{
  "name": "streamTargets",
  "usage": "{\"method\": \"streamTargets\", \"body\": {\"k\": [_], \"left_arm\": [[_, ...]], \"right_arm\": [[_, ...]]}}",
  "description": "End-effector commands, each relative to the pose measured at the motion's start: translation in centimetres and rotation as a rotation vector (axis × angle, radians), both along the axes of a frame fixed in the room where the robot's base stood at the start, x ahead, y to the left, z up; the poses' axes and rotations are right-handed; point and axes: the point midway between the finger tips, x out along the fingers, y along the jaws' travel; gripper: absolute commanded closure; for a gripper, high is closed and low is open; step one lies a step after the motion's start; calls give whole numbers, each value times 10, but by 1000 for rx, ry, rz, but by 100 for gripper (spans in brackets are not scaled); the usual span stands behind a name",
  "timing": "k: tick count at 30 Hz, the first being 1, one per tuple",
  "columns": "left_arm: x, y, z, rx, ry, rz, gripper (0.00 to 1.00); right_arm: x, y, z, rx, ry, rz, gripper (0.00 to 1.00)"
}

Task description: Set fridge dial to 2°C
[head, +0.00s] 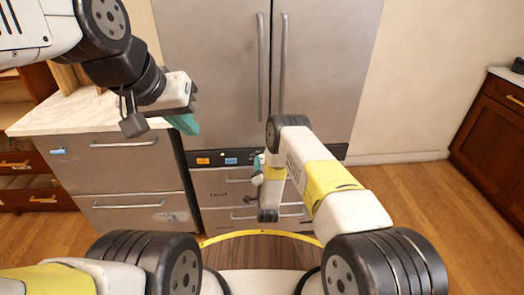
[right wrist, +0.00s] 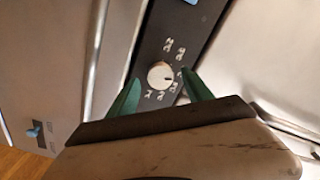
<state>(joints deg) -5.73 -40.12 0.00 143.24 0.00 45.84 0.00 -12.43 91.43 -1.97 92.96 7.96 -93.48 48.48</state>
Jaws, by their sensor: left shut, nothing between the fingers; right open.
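The fridge dial (right wrist: 160,75) is a small round white knob on a dark panel strip, with white markings around it that are too small to read surely. A short dark mark shows on the knob's right side. My right gripper (right wrist: 161,77) is open, its two green fingertips on either side of the dial in this view; whether they touch it I cannot tell. In the head view the right gripper is mostly hidden by my own arm, with a bit of green showing. My left gripper (head: 184,124) is shut and empty, in front of the counter's right end.
The steel fridge (head: 210,70) has two tall doors with vertical handles. Its dark panel (head: 220,159) carries orange and blue labels, above drawers. A marble-topped counter (head: 80,112) with steel drawers stands left. Wood floor is clear at right, before a brown cabinet (head: 495,120).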

Motion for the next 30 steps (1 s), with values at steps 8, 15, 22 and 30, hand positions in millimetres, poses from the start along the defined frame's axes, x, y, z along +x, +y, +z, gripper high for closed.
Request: {"method": "streamTargets", "body": {"k": [8, 15, 22, 30], "left_arm": [[0, 0, 0, 0, 0, 0, 100], [0, 0, 0, 0, 0, 0, 100], [0, 0, 0, 0, 0, 0, 100], [0, 0, 0, 0, 0, 0, 100]], "right_arm": [[21, 2, 0, -1, 1, 0, 41], [21, 2, 0, -1, 2, 1, 45], [21, 2, 0, -1, 2, 1, 90], [21, 2, 0, -14, 1, 1, 100]]}}
